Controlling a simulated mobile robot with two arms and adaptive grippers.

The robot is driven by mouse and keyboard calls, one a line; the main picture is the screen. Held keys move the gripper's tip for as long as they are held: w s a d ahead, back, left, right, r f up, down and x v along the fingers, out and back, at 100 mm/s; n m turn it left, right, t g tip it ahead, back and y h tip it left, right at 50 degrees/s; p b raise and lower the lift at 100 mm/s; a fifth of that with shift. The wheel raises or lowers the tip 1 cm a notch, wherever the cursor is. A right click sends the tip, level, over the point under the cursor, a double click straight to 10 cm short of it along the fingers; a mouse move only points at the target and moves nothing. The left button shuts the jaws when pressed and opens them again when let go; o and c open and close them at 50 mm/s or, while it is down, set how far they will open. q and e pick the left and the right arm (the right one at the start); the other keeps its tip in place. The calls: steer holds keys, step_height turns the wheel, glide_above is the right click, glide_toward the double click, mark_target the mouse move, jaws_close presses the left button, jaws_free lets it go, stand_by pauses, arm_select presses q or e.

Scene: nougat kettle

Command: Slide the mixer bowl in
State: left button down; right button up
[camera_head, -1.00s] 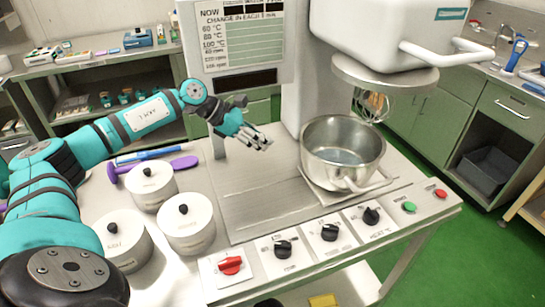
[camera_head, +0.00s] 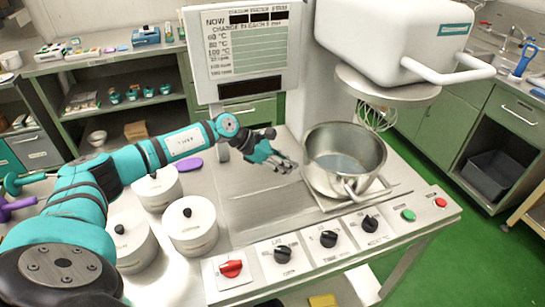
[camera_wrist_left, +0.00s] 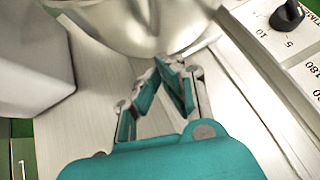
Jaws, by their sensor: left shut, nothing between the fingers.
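The steel mixer bowl (camera_head: 344,160) stands upright on a low sliding plate (camera_head: 330,205) at the right of the machine top, partly under the mixer head (camera_head: 395,40). The whisk (camera_head: 376,115) hangs behind its rim. My left gripper (camera_head: 290,166) is shut and empty, just left of the bowl, its fingertips pointing at the bowl's side. In the left wrist view the shut fingers (camera_wrist_left: 168,72) point at the bowl's shiny wall (camera_wrist_left: 150,22); whether they touch it I cannot tell. My right gripper is not in view.
Several lidded white pots (camera_head: 193,225) stand left of the steel deck (camera_head: 250,215). Knobs (camera_head: 329,239) and a red switch (camera_head: 231,268) line the front panel. A chart board (camera_head: 245,50) rises behind my left gripper. The deck in front of the gripper is clear.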

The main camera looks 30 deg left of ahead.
mark_target(320, 155)
arm_select(q)
steer(key=shift+w+d+r, duration=0.15)
steer(key=shift+w+d, duration=0.15)
steer(key=shift+d, duration=0.2)
steer(key=w+d+b, duration=0.1)
steer(key=w, duration=0.1)
steer(key=w+d+b, duration=0.1)
steer(key=w+d, duration=0.1)
steer(key=w+d+b, duration=0.2)
steer(key=w, duration=0.1)
steer(key=shift+w+d+f, duration=0.1)
steer(key=shift+d+f, duration=0.1)
steer(key=shift+d, duration=0.05)
steer(key=shift+r, duration=0.3)
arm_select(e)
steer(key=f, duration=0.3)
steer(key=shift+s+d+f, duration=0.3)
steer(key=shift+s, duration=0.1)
